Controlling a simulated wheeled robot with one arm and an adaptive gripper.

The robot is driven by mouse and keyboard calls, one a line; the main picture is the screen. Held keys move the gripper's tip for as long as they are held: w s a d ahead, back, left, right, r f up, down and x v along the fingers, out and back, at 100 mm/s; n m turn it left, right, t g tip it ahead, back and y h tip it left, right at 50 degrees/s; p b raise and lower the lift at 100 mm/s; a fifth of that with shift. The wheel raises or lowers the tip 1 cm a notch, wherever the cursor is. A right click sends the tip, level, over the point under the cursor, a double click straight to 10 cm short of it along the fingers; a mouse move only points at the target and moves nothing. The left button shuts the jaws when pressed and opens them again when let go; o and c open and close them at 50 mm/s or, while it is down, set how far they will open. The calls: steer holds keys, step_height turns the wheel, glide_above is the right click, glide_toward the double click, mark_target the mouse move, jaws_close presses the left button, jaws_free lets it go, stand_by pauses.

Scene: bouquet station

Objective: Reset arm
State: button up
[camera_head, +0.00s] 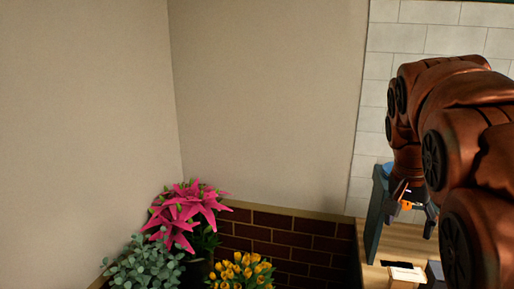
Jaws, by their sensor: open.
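My arm comes in from the right edge, bent, with its end pointing down. My gripper (416,211) hangs at the lower right, above a wooden surface (400,238). Its fingers are apart, with nothing visible between them. An orange part shows close to it, and I cannot tell whether it belongs to the gripper.
Pink flowers (185,212), a grey-green leafy plant (145,262) and yellow tulips (240,270) stand at the lower left by a dark brick wall (290,238). A dark upright panel (376,215) stands left of my gripper. A small pale box (406,275) is below it.

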steer(key=s+a+f+n+g+y, duration=0.1)
steer(key=s+a+f+n, duration=0.3)
steer(key=s+f, duration=0.5)
steer(key=s+a+f+n+g+y, duration=0.1)
steer(key=s+a+f+n, duration=0.4)
steer(key=s, duration=1.1)
steer(key=a+f+g, duration=0.1)
steer(key=a+f, duration=0.2)
steer(key=f, duration=0.1)
steer(key=shift+s+a+f+y, duration=0.3)
steer(key=shift+s+y, duration=0.1)
